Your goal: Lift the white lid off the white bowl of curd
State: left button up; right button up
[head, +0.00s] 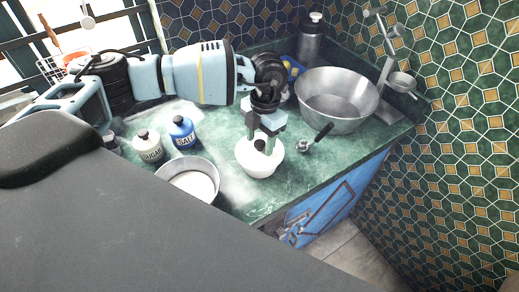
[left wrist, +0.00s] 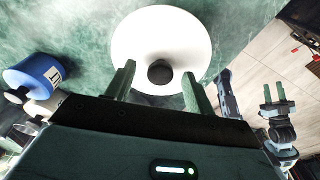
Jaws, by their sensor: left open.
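The white lid (head: 243,151) with a dark round knob sits on the white bowl (head: 260,173) on the green counter; the curd is hidden. In the left wrist view the lid (left wrist: 140,32) fills the top middle, with its knob (left wrist: 160,72) near the edge closest to my gripper. My left gripper (head: 264,142) points down over the lid, its fingers open on either side of the knob. I cannot tell whether they touch it. My right gripper (left wrist: 273,92) shows small at the right of the left wrist view, its two fingers apart and empty.
A metal bowl (head: 187,164) with white contents, a sugar jar (head: 148,146) and a salt jar (head: 182,132) stand left of the white bowl. A black-handled utensil (head: 319,136) lies close on its right. A large steel bowl (head: 340,115) stands behind.

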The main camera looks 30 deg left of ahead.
aim_at(259, 145)
pick_arm(q)
jog(key=shift+c, duration=0.4)
jog(key=c, duration=1)
jog(key=shift+o, duration=0.2)
jog(key=shift+r, duration=0.15)
jog(key=shift+r, duration=0.6)
notch_tip(259, 145, up, 2)
jog(key=shift+s+d+r, duration=0.1)
jog(key=shift+d, duration=0.05)
jog(key=shift+s+d+r, duration=0.2)
jog(key=shift+s+d, duration=1.45)
jog(key=shift+d, duration=0.35)
jog(key=shift+s+d+r, duration=0.25)
jog(key=shift+s+d, duration=1.45)
jog(key=shift+d, duration=0.3)
jog(key=shift+s+d+r, duration=0.2)
jog(key=shift+s+d, duration=1.45)
jog(key=shift+d, duration=0.35)
jog(key=shift+r, duration=0.15)
